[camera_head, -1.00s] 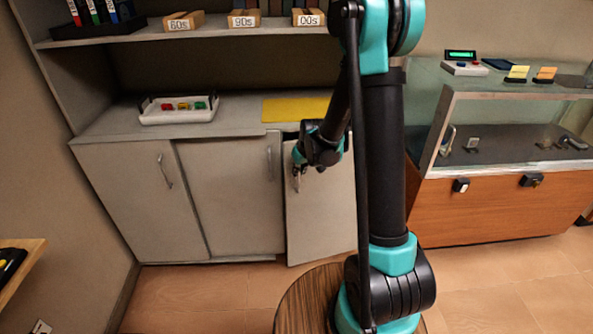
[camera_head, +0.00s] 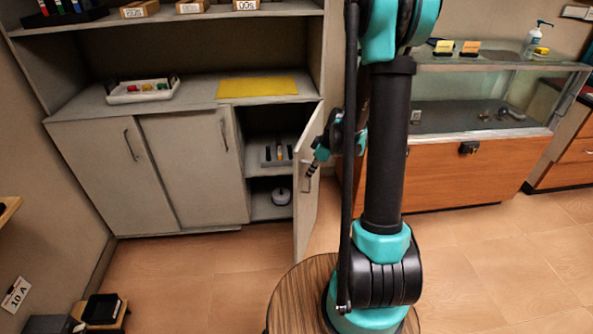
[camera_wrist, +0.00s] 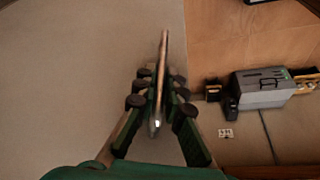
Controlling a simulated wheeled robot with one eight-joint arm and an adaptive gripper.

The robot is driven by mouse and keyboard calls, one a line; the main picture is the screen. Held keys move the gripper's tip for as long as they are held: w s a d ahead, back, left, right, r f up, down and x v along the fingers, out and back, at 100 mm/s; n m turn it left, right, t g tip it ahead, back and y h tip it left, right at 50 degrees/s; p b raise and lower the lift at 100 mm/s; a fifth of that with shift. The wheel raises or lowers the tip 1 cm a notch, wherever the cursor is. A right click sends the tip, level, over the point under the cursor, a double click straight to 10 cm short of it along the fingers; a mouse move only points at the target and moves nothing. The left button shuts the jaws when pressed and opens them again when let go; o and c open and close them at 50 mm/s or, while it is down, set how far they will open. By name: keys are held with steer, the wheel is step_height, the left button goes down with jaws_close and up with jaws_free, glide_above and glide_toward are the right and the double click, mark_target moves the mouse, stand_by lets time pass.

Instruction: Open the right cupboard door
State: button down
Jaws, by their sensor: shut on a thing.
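The right cupboard door (camera_head: 306,205) stands swung well out from the grey cabinet, seen at a steep angle in the head view. The door's pale face (camera_wrist: 70,80) fills the left of the wrist view.
Two grey doors (camera_head: 185,165) to the left are closed. A white tray (camera_head: 142,92) and a yellow mat (camera_head: 257,87) lie on the counter. An orange-brown display case (camera_head: 470,165) stands to the right. Bare floor (camera_head: 190,275) lies in front of the cabinet.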

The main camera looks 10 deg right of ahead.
steer(key=s+d+n, duration=0.1)
steer(key=d, duration=1.2)
steer(key=shift+s+d, duration=0.3)
steer(key=shift+s, duration=0.05)
steer(key=c, duration=1.6)
jaws_free()
steer(key=v, duration=1.2)
steer(key=shift+w, duration=0.2)
